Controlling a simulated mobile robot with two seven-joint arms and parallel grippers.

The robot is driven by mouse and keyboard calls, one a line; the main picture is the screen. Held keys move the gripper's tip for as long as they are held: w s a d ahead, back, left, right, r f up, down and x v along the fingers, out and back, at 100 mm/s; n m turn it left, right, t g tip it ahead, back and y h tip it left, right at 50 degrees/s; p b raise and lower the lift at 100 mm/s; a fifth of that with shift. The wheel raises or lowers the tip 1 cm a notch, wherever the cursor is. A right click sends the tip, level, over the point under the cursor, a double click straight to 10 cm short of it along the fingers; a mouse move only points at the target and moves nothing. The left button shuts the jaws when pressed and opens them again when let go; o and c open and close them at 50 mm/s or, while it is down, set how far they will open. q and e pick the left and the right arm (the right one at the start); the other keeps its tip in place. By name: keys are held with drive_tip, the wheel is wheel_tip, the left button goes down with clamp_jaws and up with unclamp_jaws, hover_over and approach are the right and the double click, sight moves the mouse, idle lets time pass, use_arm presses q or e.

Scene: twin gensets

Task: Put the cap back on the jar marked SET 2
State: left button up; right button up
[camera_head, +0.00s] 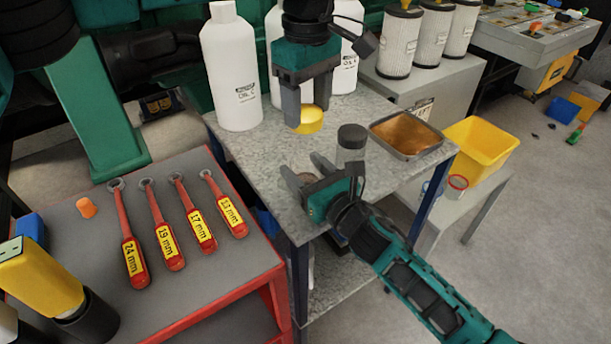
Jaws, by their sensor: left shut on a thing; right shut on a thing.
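My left gripper (307,112) points down over the grey metal bench (255,155) and is shut on a yellow cap (309,124), held at its fingertips. My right gripper (300,165) reaches in from the lower right, below and nearer than the cap. It is shut on a small brownish round thing (306,177), probably the open top of a jar, mostly hidden by the fingers. The cap is apart from it. No SET 2 marking is legible.
White oil bottles (232,75) stand at the back of the bench. A tray with brown contents (407,134) lies right of the dark-lidded jar. A yellow bin (480,147) is farther right. A red cart (215,290) with several red-handled wrenches stands front left.

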sight(307, 128)
use_arm(q)
drive_tip(key=shift+f, duration=2.5)
drive_tip(key=shift+f, duration=0.85)
drive_tip(key=shift+f, duration=0.55)
drive_tip(key=m, duration=1.7)
drive_tip(key=shift+a, duration=0.3)
drive_tip(key=o, duration=1.1)
